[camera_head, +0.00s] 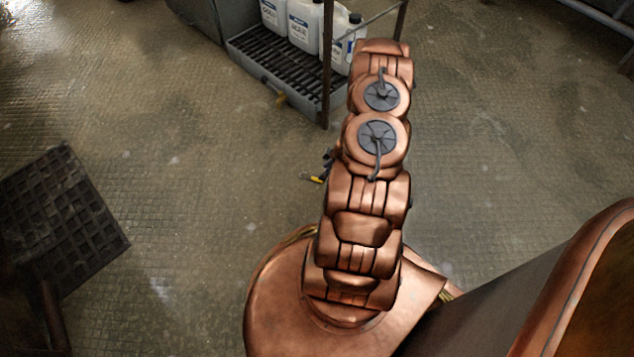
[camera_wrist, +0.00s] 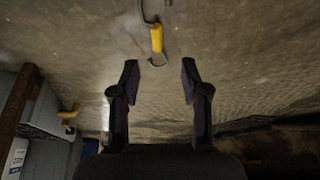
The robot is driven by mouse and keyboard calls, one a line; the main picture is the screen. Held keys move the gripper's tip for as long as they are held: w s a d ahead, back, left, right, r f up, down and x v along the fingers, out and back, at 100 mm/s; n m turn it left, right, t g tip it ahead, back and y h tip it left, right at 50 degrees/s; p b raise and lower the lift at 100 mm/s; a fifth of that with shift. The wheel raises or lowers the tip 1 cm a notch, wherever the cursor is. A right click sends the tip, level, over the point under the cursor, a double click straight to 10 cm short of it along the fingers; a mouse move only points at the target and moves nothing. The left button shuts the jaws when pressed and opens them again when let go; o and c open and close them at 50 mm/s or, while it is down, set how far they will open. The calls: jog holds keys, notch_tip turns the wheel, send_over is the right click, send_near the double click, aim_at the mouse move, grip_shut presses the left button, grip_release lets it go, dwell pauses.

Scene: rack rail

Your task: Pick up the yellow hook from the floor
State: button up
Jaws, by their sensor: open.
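The yellow hook (camera_wrist: 156,38) lies on the floor in the wrist view, at the top middle. Its middle is yellow and its curved ends are grey metal. In the head view, a small bit of yellow (camera_head: 317,179) shows on the floor left of my arm, which may be the same hook. My gripper (camera_wrist: 160,76) is open and empty. Its two dark fingers stand apart, with the hook ahead of the gap between them and the lower grey curve nearest the fingertips. In the head view, my arm hides most of the gripper.
A grey slatted tray (camera_head: 262,72) with several white jugs (camera_head: 305,25) stands at the top, with a yellow-brown tap (camera_head: 281,100) on its front. A rusty post (camera_head: 327,70) rises at its corner. A dark grate (camera_head: 60,220) lies at the left. Floor between is clear.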

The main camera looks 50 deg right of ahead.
aim_at(317, 179)
jog(key=shift+b+x, duration=1.75)
jog(key=shift+x, duration=1.95)
jog(key=shift+d, duration=0.2)
jog(key=shift+c, duration=0.2)
grip_shut()
